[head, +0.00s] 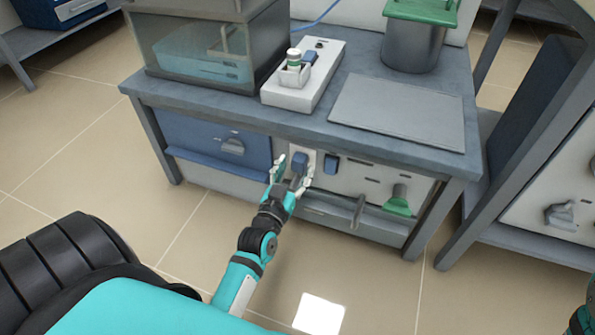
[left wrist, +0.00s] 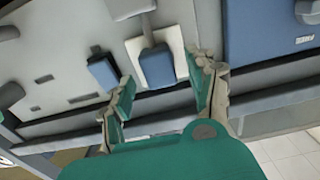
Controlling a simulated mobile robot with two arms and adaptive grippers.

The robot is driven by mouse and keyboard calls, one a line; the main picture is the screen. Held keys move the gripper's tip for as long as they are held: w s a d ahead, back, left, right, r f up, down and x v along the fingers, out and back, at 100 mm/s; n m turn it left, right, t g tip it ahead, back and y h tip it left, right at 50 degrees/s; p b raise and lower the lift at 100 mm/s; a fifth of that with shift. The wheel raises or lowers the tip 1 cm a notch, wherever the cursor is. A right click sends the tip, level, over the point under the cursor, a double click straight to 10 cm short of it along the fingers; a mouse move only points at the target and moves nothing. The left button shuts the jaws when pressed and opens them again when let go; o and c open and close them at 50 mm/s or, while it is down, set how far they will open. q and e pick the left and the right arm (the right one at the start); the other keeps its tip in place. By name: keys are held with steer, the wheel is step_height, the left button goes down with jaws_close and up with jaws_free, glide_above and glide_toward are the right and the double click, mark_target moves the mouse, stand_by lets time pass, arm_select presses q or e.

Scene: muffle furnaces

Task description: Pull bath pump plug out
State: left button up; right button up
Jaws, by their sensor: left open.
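A blue plug (head: 301,160) sits on a pale socket plate in the front panel under the bench top. It also shows in the left wrist view (left wrist: 157,67), with a grey cord or stem above it on the white plate (left wrist: 176,32). A second blue block (head: 331,164) is on the panel just to the right; in the left wrist view it is left of the plug (left wrist: 103,72). My left gripper (head: 292,172) is open in front of the plug, its fingers on either side. Contact cannot be told.
A clear-walled bath (head: 205,58) stands on the bench (head: 290,122), beside a white box (head: 318,75) with a small bottle. A grey pot (head: 414,46) with a green lid stands behind a flat plate (head: 398,108). A grey handle (head: 358,211) and a green handle (head: 398,201) project right of my gripper.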

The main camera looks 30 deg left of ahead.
arm_select(q)
steer(key=shift+x, duration=1)
jaws_close()
